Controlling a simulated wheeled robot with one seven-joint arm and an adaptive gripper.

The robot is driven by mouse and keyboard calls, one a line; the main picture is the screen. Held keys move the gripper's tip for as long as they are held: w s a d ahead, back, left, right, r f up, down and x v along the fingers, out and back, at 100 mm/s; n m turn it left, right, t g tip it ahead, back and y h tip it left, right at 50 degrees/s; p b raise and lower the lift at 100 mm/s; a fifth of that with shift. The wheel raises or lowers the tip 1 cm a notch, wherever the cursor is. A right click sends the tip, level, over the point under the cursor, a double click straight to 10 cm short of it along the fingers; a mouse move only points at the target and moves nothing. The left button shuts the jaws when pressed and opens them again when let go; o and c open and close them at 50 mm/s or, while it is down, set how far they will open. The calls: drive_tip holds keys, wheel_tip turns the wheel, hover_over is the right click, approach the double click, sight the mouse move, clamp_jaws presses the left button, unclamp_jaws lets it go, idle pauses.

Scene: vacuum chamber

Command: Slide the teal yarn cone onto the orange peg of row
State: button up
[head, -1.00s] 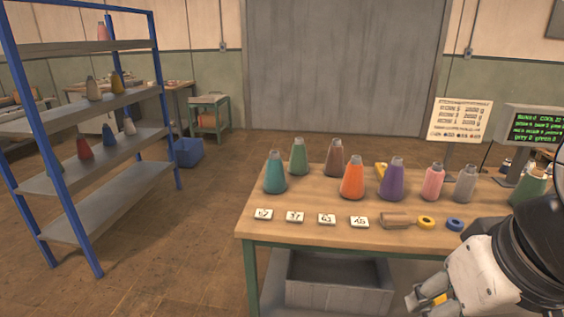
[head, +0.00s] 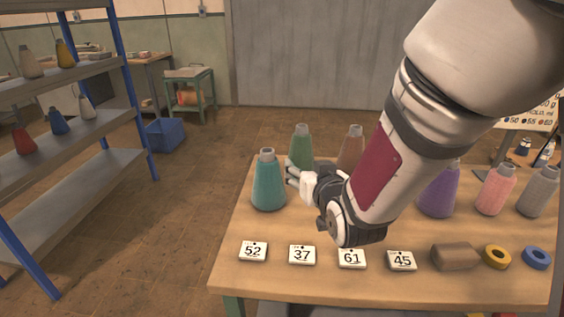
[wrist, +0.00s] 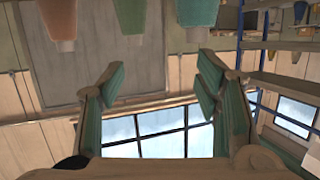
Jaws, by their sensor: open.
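The teal yarn cone (head: 268,183) stands upright at the table's left end in the head view. My gripper (head: 292,174) is just right of it, fingers pointing left; I cannot tell whether they touch it. In the wrist view, which looks upside down, my gripper (wrist: 157,88) is open with nothing between its fingers. A teal-grey cone (wrist: 197,12), apparently the teal one, shows at the top right, beside a green cone (wrist: 131,16) and an orange-brown cone (wrist: 59,22). No orange peg is visible. My arm hides part of the table.
Green (head: 301,145), brown (head: 351,147), purple (head: 438,192), pink (head: 496,190) and grey (head: 539,192) cones stand on the table (head: 280,284). A blue-framed shelf (head: 75,175) stands left, with floor between.

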drive_tip(key=n+t+y+b, duration=0.1)
drive_tip(key=t+y+b, duration=0.1)
approach(269, 155)
drive_tip(key=s+d+f, duration=0.1)
drive_tip(key=d, duration=0.1)
drive_tip(key=a, duration=0.1)
drive_tip(key=shift+n+y, duration=0.3)
drive_tip(key=shift+n, duration=0.1)
drive_tip(key=x, duration=0.8)
drive_tip(key=shift+a, duration=0.1)
drive_tip(key=shift+r+x, duration=0.2)
drive_tip(key=shift+x, duration=1.1)
drive_tip(key=shift+r+x, duration=0.2)
drive_tip(key=shift+x, duration=1.1)
drive_tip(key=shift+c, duration=0.3)
clamp_jaws()
